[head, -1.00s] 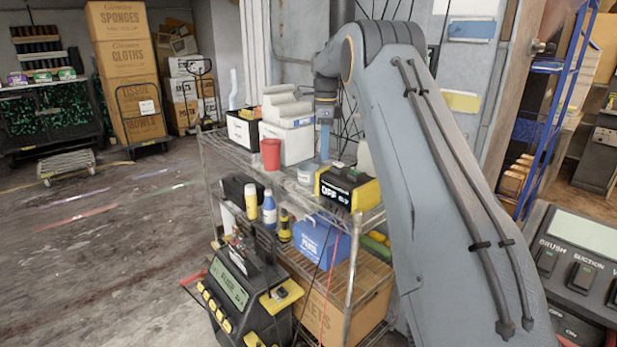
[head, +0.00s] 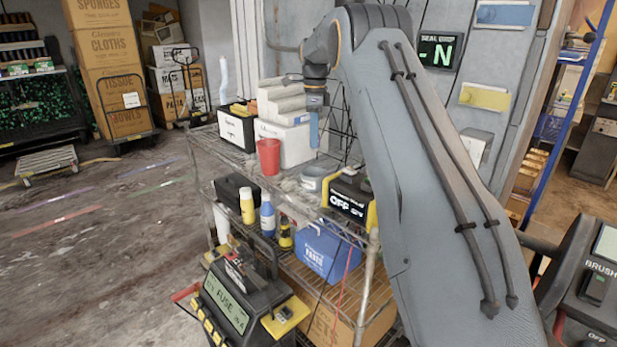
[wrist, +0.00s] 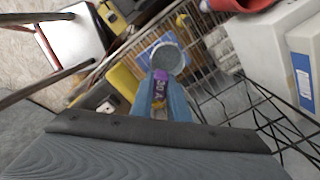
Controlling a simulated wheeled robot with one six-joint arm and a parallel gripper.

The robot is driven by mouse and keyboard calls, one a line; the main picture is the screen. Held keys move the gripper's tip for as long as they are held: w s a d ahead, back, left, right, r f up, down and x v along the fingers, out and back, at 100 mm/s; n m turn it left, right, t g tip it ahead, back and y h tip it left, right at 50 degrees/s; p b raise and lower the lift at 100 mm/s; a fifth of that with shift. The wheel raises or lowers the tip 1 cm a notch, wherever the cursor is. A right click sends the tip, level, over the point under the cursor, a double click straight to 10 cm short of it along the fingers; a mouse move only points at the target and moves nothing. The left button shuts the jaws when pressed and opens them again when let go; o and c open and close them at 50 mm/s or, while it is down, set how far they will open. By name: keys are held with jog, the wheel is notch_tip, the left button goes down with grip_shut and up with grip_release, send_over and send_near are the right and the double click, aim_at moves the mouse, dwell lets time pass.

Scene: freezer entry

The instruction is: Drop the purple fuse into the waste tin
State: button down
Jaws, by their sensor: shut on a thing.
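My gripper (wrist: 162,95) is shut on the purple fuse (wrist: 160,78), marked 30 A, between its blue fingertips in the wrist view. In the head view my gripper (head: 314,132) points down above the top shelf; the fuse cannot be made out there. A round grey tin (head: 315,180), apparently the waste tin, stands on that shelf below my gripper. In the wrist view the tin's round top (wrist: 170,54) shows just beyond the fuse. The fuse appears apart from the tin; the exact height gap cannot be told.
A red cup (head: 268,156) stands left of the tin, and a black-yellow device reading OFF (head: 348,202) stands close on its right. A white box (head: 284,143) is behind. The wire shelf (head: 222,153) has some bare room at its left front.

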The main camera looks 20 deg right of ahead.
notch_tip(320, 180, down, 6)
jog(key=b, duration=0.2)
jog(key=shift+b, duration=0.35)
jog(key=c, duration=1.6)
grip_release()
jog(key=shift+r+b, duration=1.2)
jog(key=shift+r, duration=2.75)
